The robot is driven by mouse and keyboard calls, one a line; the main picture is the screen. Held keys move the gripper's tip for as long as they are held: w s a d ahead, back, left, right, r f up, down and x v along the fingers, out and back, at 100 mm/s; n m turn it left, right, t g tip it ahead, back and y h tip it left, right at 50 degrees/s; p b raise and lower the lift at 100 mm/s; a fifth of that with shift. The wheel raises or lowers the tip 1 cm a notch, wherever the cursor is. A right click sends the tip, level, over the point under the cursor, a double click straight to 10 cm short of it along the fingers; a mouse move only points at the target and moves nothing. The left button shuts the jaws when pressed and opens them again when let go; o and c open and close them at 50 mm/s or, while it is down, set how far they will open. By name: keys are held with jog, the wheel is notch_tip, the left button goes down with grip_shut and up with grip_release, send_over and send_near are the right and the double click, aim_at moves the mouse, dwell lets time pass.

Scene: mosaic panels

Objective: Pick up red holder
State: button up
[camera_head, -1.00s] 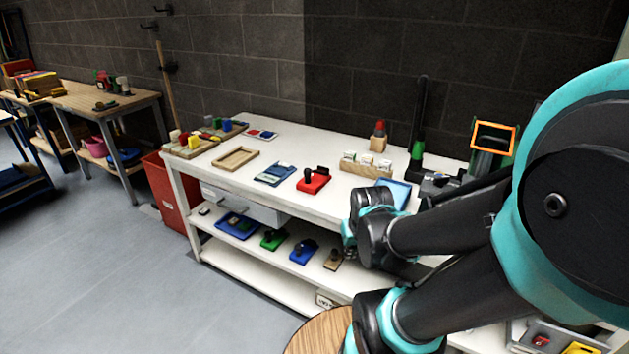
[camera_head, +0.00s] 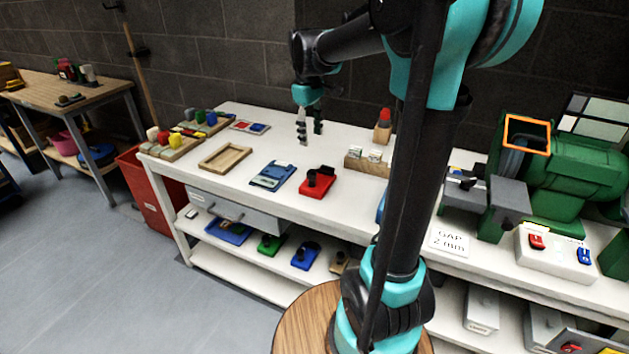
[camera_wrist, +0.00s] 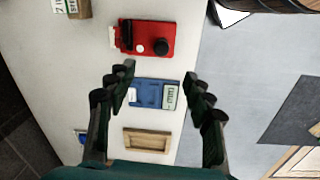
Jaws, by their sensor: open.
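The red holder (camera_head: 317,183) lies on the white bench top, a flat red block with a black knob and a black clip. In the wrist view the red holder (camera_wrist: 146,40) is near the top, beyond the fingertips. My gripper (camera_head: 309,130) hangs above the bench, behind the red holder in the head view. In the wrist view my gripper (camera_wrist: 158,85) has its two fingers spread wide, with nothing between them in its grasp. A blue holder (camera_wrist: 153,94) shows below, between the fingers.
The blue holder (camera_head: 272,176) lies left of the red one, and a wooden frame (camera_head: 225,157) farther left. A wooden block rack (camera_head: 368,163) stands to the right. A green grinder (camera_head: 560,165) is far right.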

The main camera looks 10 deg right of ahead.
aim_at(312, 171)
jog(key=f, duration=1)
jog(key=shift+w+d+f, duration=0.25)
jog(key=shift+f, duration=0.15)
jog(key=shift+w+f, duration=0.1)
jog(key=shift+f, duration=2.6)
grip_shut()
